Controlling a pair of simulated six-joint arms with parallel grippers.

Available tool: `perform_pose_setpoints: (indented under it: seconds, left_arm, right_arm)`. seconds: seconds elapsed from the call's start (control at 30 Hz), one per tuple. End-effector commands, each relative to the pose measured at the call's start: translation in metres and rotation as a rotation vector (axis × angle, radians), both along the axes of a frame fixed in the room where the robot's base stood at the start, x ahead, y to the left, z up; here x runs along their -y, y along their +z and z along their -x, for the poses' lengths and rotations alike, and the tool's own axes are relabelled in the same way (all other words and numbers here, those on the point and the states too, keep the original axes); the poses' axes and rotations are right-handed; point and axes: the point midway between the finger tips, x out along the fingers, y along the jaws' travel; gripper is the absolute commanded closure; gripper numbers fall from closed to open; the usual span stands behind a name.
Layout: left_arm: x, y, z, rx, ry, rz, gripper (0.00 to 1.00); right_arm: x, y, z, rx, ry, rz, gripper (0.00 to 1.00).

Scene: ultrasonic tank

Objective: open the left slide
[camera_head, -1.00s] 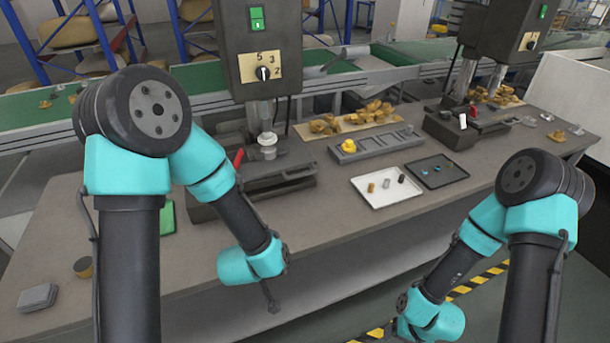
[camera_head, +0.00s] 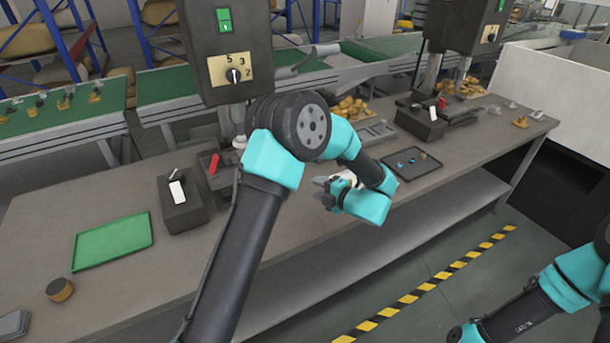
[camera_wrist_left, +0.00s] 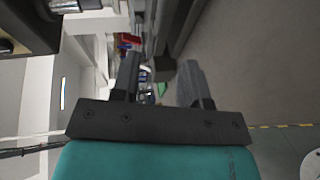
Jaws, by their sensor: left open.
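The left machine's dark slide fixture stands below the left press in the head view. Its block (camera_head: 182,208) carries a white-tipped lever (camera_head: 178,190), and a red handle (camera_head: 213,164) stands just right of it. My left upper arm covers the fixture's right part. My left gripper (camera_head: 325,190) is right of the fixture, near the table's front edge, with its fingers pointing left. In the left wrist view its two dark fingers (camera_wrist_left: 160,82) are apart with nothing between them. A small red part (camera_wrist_left: 130,40) shows beyond the fingers.
A green tray (camera_head: 114,241) lies left of the fixture, with a round brownish piece (camera_head: 60,289) in front. A dark tray (camera_head: 411,164) and a second machine's fixture (camera_head: 421,120) are to the right. My left arm hides part of the table.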

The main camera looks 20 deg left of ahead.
Motion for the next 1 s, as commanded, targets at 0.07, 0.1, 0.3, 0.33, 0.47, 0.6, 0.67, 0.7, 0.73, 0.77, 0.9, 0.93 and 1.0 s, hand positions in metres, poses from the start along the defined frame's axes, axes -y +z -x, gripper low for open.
perform_pose_setpoints:
  seconds: [0.07, 0.1, 0.3, 0.33, 0.47, 0.6, 0.67, 0.7, 0.73, 0.77, 0.9, 0.93, 1.0]
  left_arm:
    - [-0.001, -0.001, 0.004, 0.018, 0.064, 0.001, 0.59]
    - [-0.002, -0.001, 0.005, 0.024, 0.079, 0.001, 0.59]
    - [-0.001, -0.001, 0.006, 0.026, 0.086, 0.002, 0.59]
    - [-0.001, -0.001, 0.006, 0.025, 0.086, 0.001, 0.59]
    - [-0.002, -0.001, 0.006, 0.025, 0.085, 0.001, 0.59]
    - [-0.009, -0.002, 0.004, 0.025, 0.084, 0.001, 0.59]
    - [-0.014, -0.003, 0.003, 0.025, 0.085, 0.001, 0.59]
    - [-0.018, -0.004, 0.002, 0.024, 0.085, 0.002, 0.59]
    - [-0.022, -0.005, 0.001, 0.024, 0.086, 0.001, 0.59]
    - [-0.027, -0.006, 0.000, 0.024, 0.086, 0.001, 0.59]
    - [-0.048, -0.010, -0.006, 0.024, 0.086, 0.002, 0.59]
    - [-0.053, -0.011, -0.007, 0.025, 0.085, 0.001, 0.59]
    - [-0.065, -0.013, -0.010, 0.024, 0.086, 0.001, 0.59]
  right_arm:
    - [0.000, 0.000, 0.000, 0.000, 0.001, 0.000, 0.40]
    - [0.000, 0.000, 0.000, 0.000, 0.001, 0.000, 0.40]
    - [0.000, 0.000, 0.000, 0.000, 0.001, 0.000, 0.40]
    - [0.000, 0.000, 0.000, 0.000, 0.001, 0.000, 0.40]
    - [0.000, 0.000, 0.000, 0.000, 0.001, 0.000, 0.40]
    - [0.000, 0.000, 0.000, 0.000, 0.001, 0.000, 0.40]
    - [0.000, 0.000, 0.000, 0.000, 0.001, 0.000, 0.40]
    - [0.000, 0.000, 0.000, 0.000, 0.001, 0.000, 0.40]
    - [0.000, 0.000, 0.000, 0.000, 0.000, 0.000, 0.40]
    - [0.000, 0.000, 0.000, 0.000, 0.000, 0.000, 0.40]
    - [0.000, 0.000, 0.000, 0.000, 0.000, 0.000, 0.40]
    - [0.000, 0.000, 0.000, 0.000, 0.000, 0.000, 0.40]
    - [0.000, 0.000, 0.000, 0.000, 0.000, 0.000, 0.40]
